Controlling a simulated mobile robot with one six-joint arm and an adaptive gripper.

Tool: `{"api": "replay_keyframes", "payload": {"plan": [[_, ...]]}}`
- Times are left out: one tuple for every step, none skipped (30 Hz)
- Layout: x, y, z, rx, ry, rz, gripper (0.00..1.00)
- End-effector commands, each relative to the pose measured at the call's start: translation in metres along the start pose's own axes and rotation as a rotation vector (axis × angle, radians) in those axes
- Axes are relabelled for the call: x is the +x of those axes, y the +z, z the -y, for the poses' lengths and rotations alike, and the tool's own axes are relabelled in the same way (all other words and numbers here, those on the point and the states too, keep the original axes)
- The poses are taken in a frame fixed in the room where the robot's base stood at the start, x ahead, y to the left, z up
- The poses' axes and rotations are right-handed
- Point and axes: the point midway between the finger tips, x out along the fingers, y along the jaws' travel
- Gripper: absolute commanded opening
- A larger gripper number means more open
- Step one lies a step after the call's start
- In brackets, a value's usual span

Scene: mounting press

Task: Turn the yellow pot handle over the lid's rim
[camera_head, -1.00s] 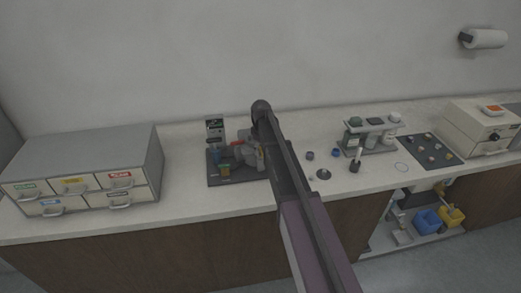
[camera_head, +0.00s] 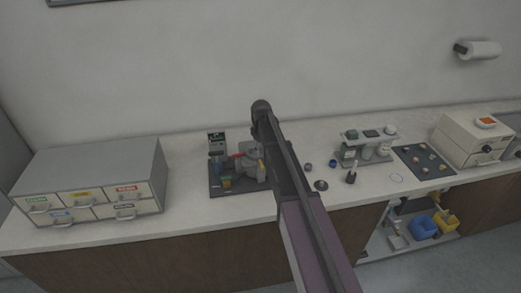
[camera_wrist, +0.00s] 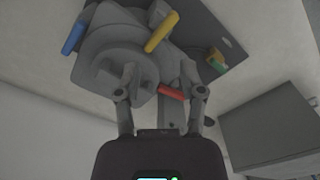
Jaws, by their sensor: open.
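The mounting press (camera_head: 250,172) stands on a dark base plate on the counter, partly hidden by my arm in the head view. In the wrist view its grey round body and lid (camera_wrist: 112,70) lie at upper left. The yellow handle (camera_wrist: 161,32) sticks out at the body's upper right; it also shows small in the head view (camera_head: 261,164). A blue handle (camera_wrist: 73,38) is at left and a red handle (camera_wrist: 170,93) at lower right. My gripper (camera_wrist: 160,76) is open, one finger in front of the grey body, the other right of the red handle. Contact cannot be told.
A drawer cabinet (camera_head: 90,175) stands at left. Right of my arm are small round parts, a rack of jars (camera_head: 367,147), a dark mat (camera_head: 424,160) and a beige box (camera_head: 470,140). Counter between cabinet and press is clear. A small green-yellow block (camera_wrist: 217,61) is near the press.

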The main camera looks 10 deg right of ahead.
Motion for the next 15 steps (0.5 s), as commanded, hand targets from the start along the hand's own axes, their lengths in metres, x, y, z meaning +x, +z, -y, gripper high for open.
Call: {"api": "replay_keyframes", "payload": {"plan": [[-0.009, 0.0, 0.0, 0.0, 0.0, 0.0, 0.51], [-0.011, 0.0, 0.0, 0.0, 0.0, 0.0, 0.51], [-0.015, 0.0, 0.0, 0.0, 0.0, 0.0, 0.51], [-0.017, 0.0, 0.0, 0.0, 0.0, 0.0, 0.51], [-0.02, 0.0, 0.0, 0.0, 0.0, 0.0, 0.51], [-0.023, 0.0, 0.0, 0.0, 0.0, 0.0, 0.51], [-0.025, 0.0, 0.0, 0.0, 0.0, 0.0, 0.51], [-0.028, 0.0, 0.0, 0.0, 0.0, 0.0, 0.51], [-0.031, 0.0, 0.0, 0.0, 0.0, 0.0, 0.51], [-0.034, 0.0, 0.0, 0.0, 0.0, 0.0, 0.51], [-0.036, 0.0, 0.0, 0.0, 0.0, 0.0, 0.51], [-0.039, 0.0, 0.0, 0.0, 0.0, 0.0, 0.51], [-0.042, 0.0, 0.0, 0.0, 0.0, 0.0, 0.51], [-0.044, 0.0, 0.0, 0.0, 0.0, 0.0, 0.51], [-0.047, 0.0, 0.0, 0.0, 0.0, 0.0, 0.51]]}}
